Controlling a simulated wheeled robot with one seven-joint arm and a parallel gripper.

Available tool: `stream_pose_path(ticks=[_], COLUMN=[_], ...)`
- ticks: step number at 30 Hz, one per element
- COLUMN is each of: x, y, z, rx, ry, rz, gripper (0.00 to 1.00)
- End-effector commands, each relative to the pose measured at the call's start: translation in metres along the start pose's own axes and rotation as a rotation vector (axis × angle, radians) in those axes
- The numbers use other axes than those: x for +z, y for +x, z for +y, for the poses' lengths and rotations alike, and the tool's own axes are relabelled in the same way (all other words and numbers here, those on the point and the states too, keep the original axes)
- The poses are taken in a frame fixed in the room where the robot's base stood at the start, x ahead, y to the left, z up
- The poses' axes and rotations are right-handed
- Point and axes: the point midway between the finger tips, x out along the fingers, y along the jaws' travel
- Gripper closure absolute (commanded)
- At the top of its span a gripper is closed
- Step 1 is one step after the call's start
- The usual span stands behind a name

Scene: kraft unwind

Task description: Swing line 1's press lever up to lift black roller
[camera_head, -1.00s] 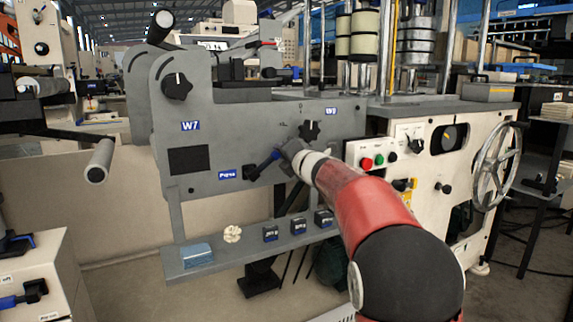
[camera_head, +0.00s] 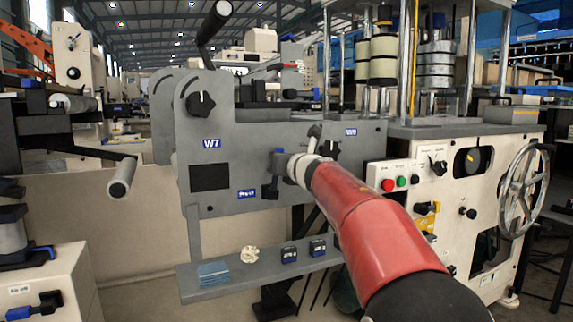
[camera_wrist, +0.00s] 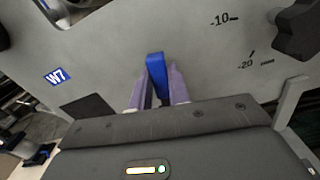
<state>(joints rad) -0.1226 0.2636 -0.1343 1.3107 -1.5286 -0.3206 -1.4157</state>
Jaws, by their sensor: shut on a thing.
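The press lever has a blue handle tip (camera_head: 279,153) and a dark base (camera_head: 269,191) on the grey W7 panel (camera_head: 225,130). The lever stands close to upright, beside a blue label that seems to read "Press". My gripper (camera_wrist: 158,90) is shut on the blue handle (camera_wrist: 155,68), with one finger on each side of it in the wrist view. In the head view my gripper (camera_head: 284,163) reaches the lever from the right and is partly hidden by my red arm. I cannot make out the black roller for sure.
A black knob (camera_head: 201,103) sits at the panel's upper left, another (camera_head: 332,149) right of the lever. A shelf (camera_head: 190,290) below carries small labelled blocks (camera_head: 289,254). Red and green buttons (camera_head: 395,183) and a handwheel (camera_head: 522,185) are at right.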

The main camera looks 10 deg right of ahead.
Motion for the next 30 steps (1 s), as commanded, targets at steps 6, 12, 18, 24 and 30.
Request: stream_pose_path(ticks=[6,12,18,24,30], x=[-0.0014,-0.0016,-0.0020,-0.0021,-0.0015], y=[0.0003,0.0004,0.0005,0.0006,0.0004], z=[0.0072,0.0087,0.0090,0.0091,0.0081], rx=[0.003,0.003,0.004,0.004,0.002], ry=[-0.060,-0.076,-0.077,-0.076,-0.074], rz=[0.001,0.002,0.003,0.003,0.002], gripper=[1.00,1.00,1.00,0.69,0.60])
